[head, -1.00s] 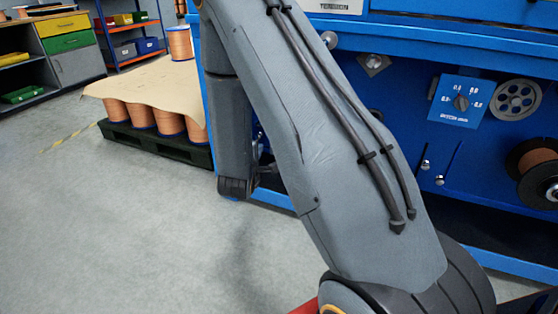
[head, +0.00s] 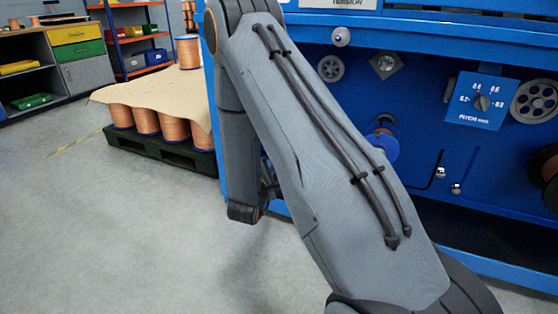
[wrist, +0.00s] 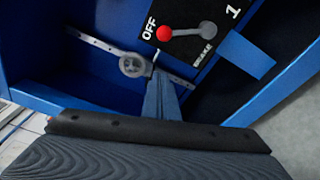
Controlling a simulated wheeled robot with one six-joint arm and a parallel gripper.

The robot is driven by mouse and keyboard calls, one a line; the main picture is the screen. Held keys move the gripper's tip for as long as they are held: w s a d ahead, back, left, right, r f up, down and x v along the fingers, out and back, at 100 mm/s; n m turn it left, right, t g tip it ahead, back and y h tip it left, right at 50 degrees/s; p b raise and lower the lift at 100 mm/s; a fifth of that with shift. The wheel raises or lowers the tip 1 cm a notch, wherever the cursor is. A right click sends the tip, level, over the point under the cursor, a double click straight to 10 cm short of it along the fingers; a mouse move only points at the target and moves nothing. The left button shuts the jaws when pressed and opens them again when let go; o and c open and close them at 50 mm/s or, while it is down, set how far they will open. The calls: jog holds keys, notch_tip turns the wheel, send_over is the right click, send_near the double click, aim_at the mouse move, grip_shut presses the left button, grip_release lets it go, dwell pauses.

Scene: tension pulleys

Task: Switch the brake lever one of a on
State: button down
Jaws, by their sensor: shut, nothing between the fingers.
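The brake lever (wrist: 186,31) is a grey arm with a red ball knob. In the wrist view it sits on a black plate marked OFF, BRAKE and 1. Its red knob lies at the OFF side, and its grey round pivot lies nearer the 1. My gripper (wrist: 159,73) appears as a narrow blue-grey taper above the dark wrist bar, shut and empty. Its tip is below the red knob in the picture, apparently apart from it; depth is hard to judge. In the head view my arm hides the lever and most of the gripper.
A grey pulley on a metal strip (wrist: 132,66) is left of the gripper tip. A blue bar (wrist: 245,55) lies to the right. In the head view, the blue machine (head: 440,50) carries a dial (head: 482,102). Copper spools (head: 146,121) stand on a pallet; the floor at left is clear.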

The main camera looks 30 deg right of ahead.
jog(key=w+d+b, duration=0.2)
jog(key=d+b, duration=0.3)
jog(key=d, duration=0.2)
jog(key=shift+w+d+r, duration=0.2)
jog(key=shift+w+r, duration=0.05)
jog(key=shift+r, duration=0.2)
jog(key=shift+s+d+r, duration=0.1)
jog(key=shift+d, duration=0.1)
